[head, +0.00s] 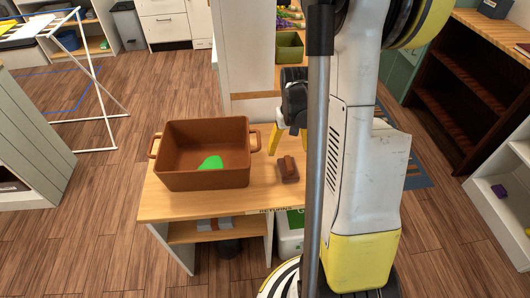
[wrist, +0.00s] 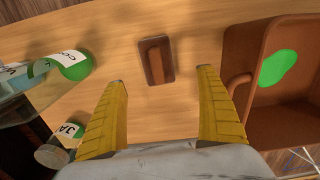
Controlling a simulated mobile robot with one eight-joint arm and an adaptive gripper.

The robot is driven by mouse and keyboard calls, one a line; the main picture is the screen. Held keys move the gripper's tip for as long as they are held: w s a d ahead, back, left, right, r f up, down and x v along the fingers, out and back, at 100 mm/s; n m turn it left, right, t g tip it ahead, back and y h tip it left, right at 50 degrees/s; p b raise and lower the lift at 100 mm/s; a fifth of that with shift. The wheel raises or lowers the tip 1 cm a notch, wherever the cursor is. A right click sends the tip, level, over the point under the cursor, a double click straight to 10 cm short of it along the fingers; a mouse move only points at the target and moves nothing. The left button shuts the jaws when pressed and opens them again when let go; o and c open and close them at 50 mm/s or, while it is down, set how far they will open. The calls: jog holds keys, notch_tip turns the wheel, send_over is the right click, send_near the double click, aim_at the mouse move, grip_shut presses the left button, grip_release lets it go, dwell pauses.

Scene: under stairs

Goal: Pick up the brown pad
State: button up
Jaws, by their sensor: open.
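The brown pad (head: 288,169) is a small dark brown block with a raised handle-like ridge. It lies on the wooden table (head: 175,205), to the right of the brown pot. In the wrist view the pad (wrist: 156,61) is ahead of my fingertips, roughly between their lines, on bare wood. My gripper (head: 288,135) is open and empty, above the table and behind the pad in the head view. Its two yellow fingers (wrist: 162,82) are spread wide and do not touch the pad.
A brown two-handled pot (head: 205,182) with a bright green patch inside stands close by; in the wrist view its handle is near the right finger. Green-labelled bottles (wrist: 72,65) and a jar (wrist: 52,156) show at left. A white panel (head: 246,45) stands behind the table.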

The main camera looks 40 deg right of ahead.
aim_at(289, 163)
jog(key=f, duration=0.1)
jog(key=f+b, duration=0.1)
jog(key=f, duration=0.1)
jog(key=f+b, duration=0.1)
jog(key=f, duration=0.1)
jog(key=shift+s+d+f, duration=0.1)
jog(key=shift+s, duration=0.25)
notch_tip(289, 163, down, 5)
jog(key=b, duration=0.3)
jog(key=shift+w+d+f, duration=0.1)
jog(key=shift+w, duration=0.05)
jog(key=c, duration=1.3)
jog(key=shift+o, duration=0.2)
notch_tip(289, 163, up, 10)
jog(key=p, duration=0.4)
jog(key=shift+p, duration=0.3)
